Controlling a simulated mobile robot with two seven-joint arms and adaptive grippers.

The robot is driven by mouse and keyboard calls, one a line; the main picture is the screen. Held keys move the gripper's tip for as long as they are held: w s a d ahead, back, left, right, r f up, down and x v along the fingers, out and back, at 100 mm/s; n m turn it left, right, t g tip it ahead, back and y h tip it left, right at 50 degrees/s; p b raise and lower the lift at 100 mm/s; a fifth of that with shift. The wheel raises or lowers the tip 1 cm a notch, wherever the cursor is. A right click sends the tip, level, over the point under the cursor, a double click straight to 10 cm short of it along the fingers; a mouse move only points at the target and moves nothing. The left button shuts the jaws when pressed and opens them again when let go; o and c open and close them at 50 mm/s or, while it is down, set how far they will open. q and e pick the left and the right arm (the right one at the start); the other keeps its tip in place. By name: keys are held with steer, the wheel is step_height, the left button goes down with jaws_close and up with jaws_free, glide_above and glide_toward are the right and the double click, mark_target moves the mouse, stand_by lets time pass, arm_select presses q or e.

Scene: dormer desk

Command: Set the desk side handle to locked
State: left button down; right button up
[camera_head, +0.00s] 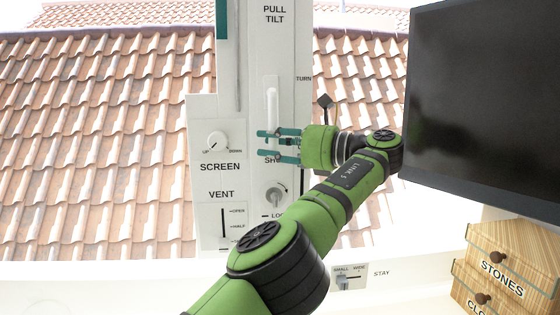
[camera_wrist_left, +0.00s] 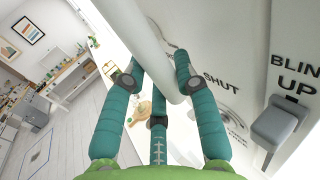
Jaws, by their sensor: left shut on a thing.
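A long white handle (camera_head: 271,104) hangs upright on the white window panel (camera_head: 254,42), under the words PULL TILT. The word TURN is to its right and SHUT is below, partly covered by my gripper. My left gripper (camera_head: 264,143) is at the handle's lower end, shut on it. In the left wrist view the white handle (camera_wrist_left: 157,45) runs between the teal fingers of my gripper (camera_wrist_left: 156,82). A round key-like knob (camera_head: 274,195) sits lower on the panel, above a label starting LO that my arm partly hides. My right gripper is not in view.
A SCREEN dial (camera_head: 217,141) and VENT slider (camera_head: 223,220) are left of the handle. A dark monitor (camera_head: 480,100) stands right, close to my forearm. Wooden drawers (camera_head: 503,262) and a STAY switch (camera_head: 349,279) are below. A grey blind switch (camera_wrist_left: 275,125) shows in the wrist view.

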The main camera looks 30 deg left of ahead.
arm_select(q)
steer(key=shift+a, duration=0.1)
stand_by(0.4)
steer(key=c, duration=1.2)
jaws_free()
steer(key=shift+a, duration=0.15)
